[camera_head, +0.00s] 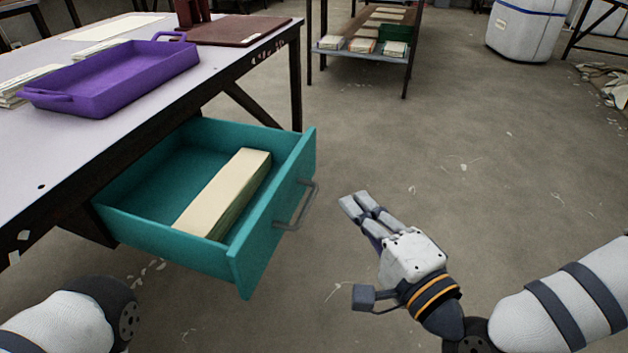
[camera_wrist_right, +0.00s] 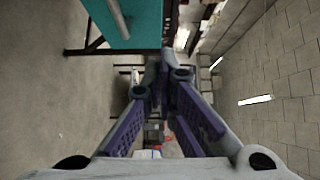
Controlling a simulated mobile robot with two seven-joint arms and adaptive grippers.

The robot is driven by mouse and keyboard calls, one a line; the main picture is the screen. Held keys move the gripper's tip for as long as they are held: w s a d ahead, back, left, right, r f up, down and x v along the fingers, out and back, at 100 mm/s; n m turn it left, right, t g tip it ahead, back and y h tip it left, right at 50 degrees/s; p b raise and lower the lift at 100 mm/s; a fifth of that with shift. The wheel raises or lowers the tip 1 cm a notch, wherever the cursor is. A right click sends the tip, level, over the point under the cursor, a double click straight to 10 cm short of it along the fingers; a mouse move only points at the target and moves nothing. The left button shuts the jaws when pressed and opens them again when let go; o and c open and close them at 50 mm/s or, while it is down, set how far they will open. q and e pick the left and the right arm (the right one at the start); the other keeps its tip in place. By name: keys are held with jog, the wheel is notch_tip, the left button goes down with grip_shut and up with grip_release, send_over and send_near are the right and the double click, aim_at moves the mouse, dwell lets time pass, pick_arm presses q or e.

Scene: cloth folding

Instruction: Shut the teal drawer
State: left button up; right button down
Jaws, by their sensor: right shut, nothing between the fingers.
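The teal drawer (camera_head: 262,242) is pulled well out from under the table in the head view, with a cream folded stack (camera_head: 225,190) lying inside. A grey bar handle (camera_head: 297,206) is on its front face. My right gripper (camera_head: 356,205) is to the right of the handle, apart from it, with its fingers shut and empty. The right wrist view shows the gripper's fingers (camera_wrist_right: 160,75) and the drawer's teal front (camera_wrist_right: 138,22) at the top, clear of them. My left gripper is not in view; only part of that arm shows at bottom left.
The table (camera_head: 225,68) carries a purple tray (camera_head: 115,78), a brown board (camera_head: 235,30) and paper-like stacks. A shelf rack (camera_head: 370,53) and a white bin (camera_head: 525,28) stand at the back. The floor around the drawer's front is open.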

jog(key=b, duration=0.1)
send_near(297, 160)
jog(key=w+d, duration=0.2)
jog(key=w, duration=0.1)
jog(key=a, duration=0.2)
jog(key=w+a, duration=0.1)
jog(key=a, duration=0.1)
jog(key=shift+w+b, duration=0.2)
jog(key=shift+b, duration=0.15)
